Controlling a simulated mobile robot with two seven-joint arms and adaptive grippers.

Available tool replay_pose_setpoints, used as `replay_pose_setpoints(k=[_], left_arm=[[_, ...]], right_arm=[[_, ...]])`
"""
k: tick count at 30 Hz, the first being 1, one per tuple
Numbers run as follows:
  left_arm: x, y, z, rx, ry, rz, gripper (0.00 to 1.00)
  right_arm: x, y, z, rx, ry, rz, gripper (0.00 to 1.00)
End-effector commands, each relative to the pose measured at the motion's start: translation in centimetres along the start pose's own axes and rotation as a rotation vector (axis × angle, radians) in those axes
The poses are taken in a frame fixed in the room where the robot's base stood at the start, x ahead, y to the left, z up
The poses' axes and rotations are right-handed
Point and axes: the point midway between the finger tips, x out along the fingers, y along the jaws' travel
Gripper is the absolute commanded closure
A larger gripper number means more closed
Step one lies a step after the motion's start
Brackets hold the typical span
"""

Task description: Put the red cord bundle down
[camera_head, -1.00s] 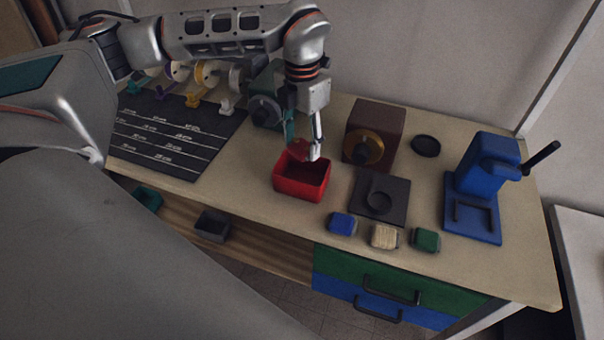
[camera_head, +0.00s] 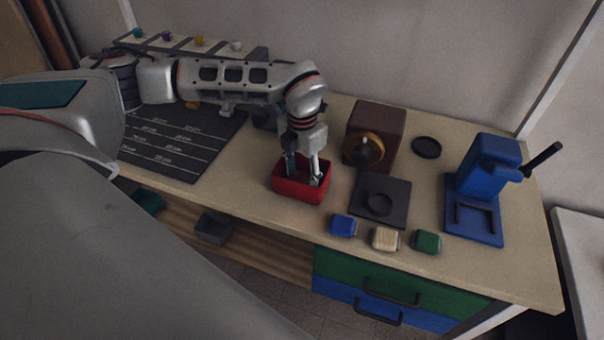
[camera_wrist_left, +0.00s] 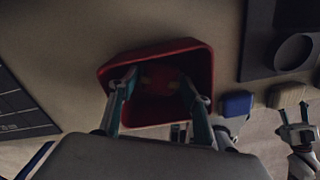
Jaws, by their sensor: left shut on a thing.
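My left gripper (camera_head: 303,175) points down into the open red box (camera_head: 298,196) on the worktable. In the left wrist view its fingers (camera_wrist_left: 160,84) reach inside the walls of the red box (camera_wrist_left: 158,48). They are shut on the red cord bundle (camera_wrist_left: 161,76), a dark red shape low in the box's shadow. Whether the bundle touches the box floor cannot be told. In the head view the bundle is hidden by the fingers and box wall. My right gripper (camera_wrist_left: 293,112) shows at the lower right of the wrist view, its fingertips apart and empty.
A dark square plate (camera_head: 381,199) and a brown block with a yellow ring (camera_head: 374,135) stand right of the box. Blue (camera_head: 343,225), beige (camera_head: 385,239) and green (camera_head: 427,242) blocks line the front. A blue press (camera_head: 480,185) stands far right; a marked mat (camera_head: 175,145) lies left.

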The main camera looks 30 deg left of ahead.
Motion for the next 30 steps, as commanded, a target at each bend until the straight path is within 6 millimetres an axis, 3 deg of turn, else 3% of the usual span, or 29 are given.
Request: replay_pose_setpoints(k=[6,7,19,23,30], left_arm=[[0.4,0.0,0.0,0.000,0.001,0.000,0.67],[0.3,0.0,0.0,0.000,0.000,0.000,0.45],[-0.1,0.0,0.0,0.000,-0.001,0.000,0.45],[-1.7,0.0,0.1,0.000,-0.004,0.001,0.45],[-6.7,0.1,0.1,-0.001,-0.006,0.001,0.45]], right_arm=[[0.1,0.0,0.1,0.000,-0.001,0.000,0.60],[0.1,0.0,0.1,0.000,-0.001,0.000,0.60],[0.0,0.0,0.0,0.000,0.000,0.000,0.60],[0.0,0.0,-0.1,0.000,0.000,0.000,0.60],[-0.1,0.1,-0.2,-0.001,0.001,0.001,0.60]])
